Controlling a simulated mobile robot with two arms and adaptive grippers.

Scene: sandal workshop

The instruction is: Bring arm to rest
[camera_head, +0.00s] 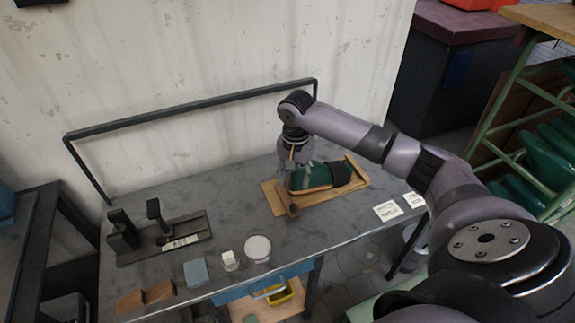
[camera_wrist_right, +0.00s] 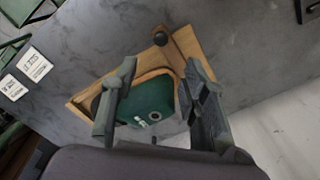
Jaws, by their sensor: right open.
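My right gripper (camera_head: 298,178) is open, pointing down over the left end of a green and black sandal (camera_head: 318,178) that lies on a wooden board (camera_head: 270,197) on the workbench. In the right wrist view the open fingers (camera_wrist_right: 160,88) appear on either side of the green sandal (camera_wrist_right: 150,103), with nothing held between them. I cannot tell whether a finger touches the sandal. The board (camera_wrist_right: 192,45) shows around it. My right arm reaches in from the right of the head view. My left gripper is not in view.
The grey workbench (camera_head: 135,280) has a rail along its back against the wall. A dark press-like tool (camera_head: 165,240), a blue block (camera_head: 196,271), a white disc (camera_head: 257,247) and brown pieces (camera_head: 145,297) lie left. White cards (camera_head: 387,211) lie right of the board.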

